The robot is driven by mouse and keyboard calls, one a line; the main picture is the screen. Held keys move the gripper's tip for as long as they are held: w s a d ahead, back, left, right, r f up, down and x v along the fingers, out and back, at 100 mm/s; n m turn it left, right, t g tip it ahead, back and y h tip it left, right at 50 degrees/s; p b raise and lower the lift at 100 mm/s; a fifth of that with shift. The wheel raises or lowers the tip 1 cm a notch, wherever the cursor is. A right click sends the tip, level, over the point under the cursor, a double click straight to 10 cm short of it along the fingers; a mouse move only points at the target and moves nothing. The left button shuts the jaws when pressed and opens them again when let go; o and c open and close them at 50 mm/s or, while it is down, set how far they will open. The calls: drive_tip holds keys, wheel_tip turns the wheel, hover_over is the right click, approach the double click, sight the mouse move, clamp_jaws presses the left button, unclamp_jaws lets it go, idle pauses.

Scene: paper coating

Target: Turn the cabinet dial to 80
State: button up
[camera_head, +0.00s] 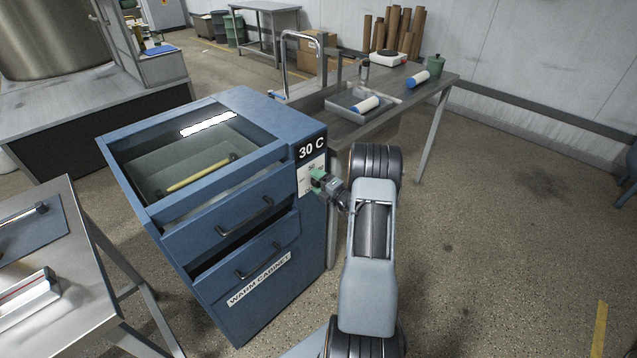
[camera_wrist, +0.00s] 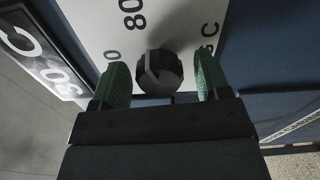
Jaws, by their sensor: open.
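The blue warm cabinet (camera_head: 262,108) stands in the middle of the head view, with a display reading 30 C (camera_head: 311,147) at its upper right corner. Below the display is a white dial plate (camera_wrist: 180,20). An 80 mark (camera_wrist: 132,14) is printed above the knob in the picture. My gripper (camera_wrist: 157,82) is open, its green fingers on either side of the knob. I cannot tell whether they touch it. In the head view my gripper (camera_head: 318,181) hides the knob.
The cabinet's two drawers with black handles (camera_head: 245,216) face the front. A steel table (camera_head: 80,270) is at the left. Floor at the right is clear.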

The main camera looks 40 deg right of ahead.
drive_tip(key=shift+s, duration=0.1)
drive_tip(key=s+d, duration=0.2)
drive_tip(key=s, duration=1.1)
drive_tip(key=shift+s+d+b, duration=0.2)
drive_tip(key=shift+d+b, duration=0.05)
drive_tip(key=shift+b, duration=0.05)
